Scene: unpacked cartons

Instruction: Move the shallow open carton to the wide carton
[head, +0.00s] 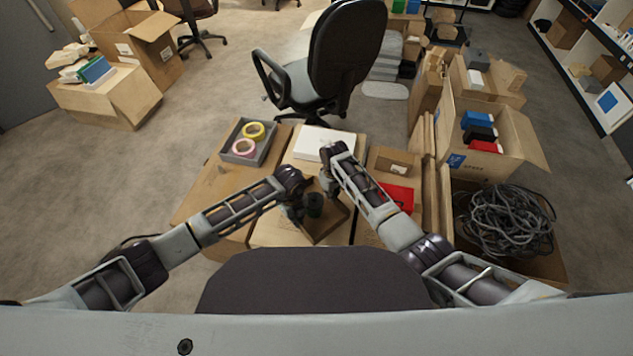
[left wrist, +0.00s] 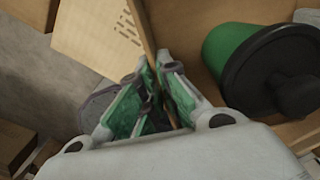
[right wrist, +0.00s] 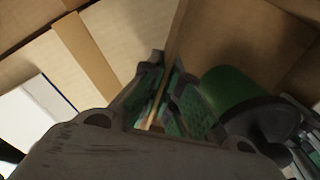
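The shallow open carton (head: 325,228) is a low brown tray on a middle closed carton (head: 268,236). A green and black cylinder (head: 315,204) stands in it; it also shows in the left wrist view (left wrist: 235,50) and right wrist view (right wrist: 235,92). My left gripper (head: 296,212) is at the tray's left wall, its fingers closed on either side of the thin wall (left wrist: 145,25). My right gripper (head: 330,190) is at the far wall, its fingers closed around that wall (right wrist: 178,35). The left closed carton (head: 195,204) looks like the wide carton.
A grey bin (head: 228,156) with yellow and pink tape rolls sits on the left carton. A white box (head: 318,140) lies behind the tray. A red item (head: 400,196) and small box (head: 393,162) are to the right. An office chair (head: 345,60) stands behind.

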